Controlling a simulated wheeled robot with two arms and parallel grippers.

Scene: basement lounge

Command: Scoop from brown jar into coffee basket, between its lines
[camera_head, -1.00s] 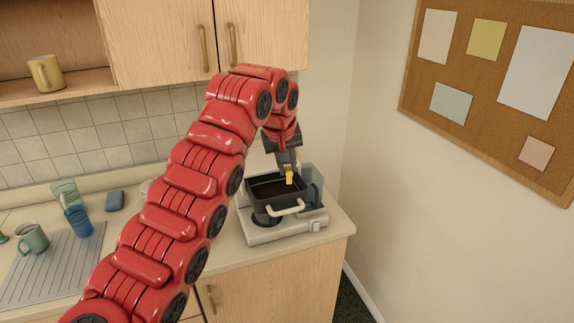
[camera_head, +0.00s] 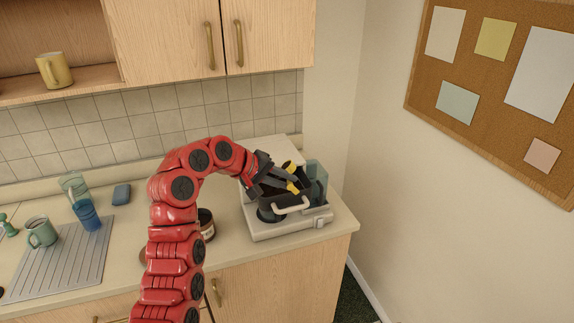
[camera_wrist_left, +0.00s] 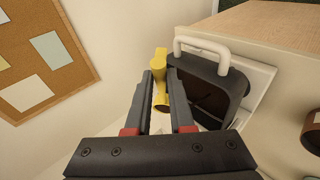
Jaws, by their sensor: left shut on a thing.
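My left gripper (camera_head: 284,178) is shut on a yellow scoop (camera_head: 293,187), which also shows between the fingers in the left wrist view (camera_wrist_left: 160,66). The gripper reaches in from the left, over the black coffee basket (camera_head: 272,204). The basket has a white handle and sits on the coffee maker; in the wrist view the basket (camera_wrist_left: 236,83) is just right of the scoop. Its inside looks dark brown, and I cannot make out its lines. The brown jar (camera_head: 207,226) stands on the counter left of the coffee maker, partly behind my arm. My right gripper is not in view.
The white coffee maker (camera_head: 262,232) stands near the counter's right end, with a clear bluish container (camera_head: 317,178) at its right. A ribbed drainboard (camera_head: 60,268), a green mug (camera_head: 41,232) and a blue cup (camera_head: 87,214) are at left. Cabinets hang above.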

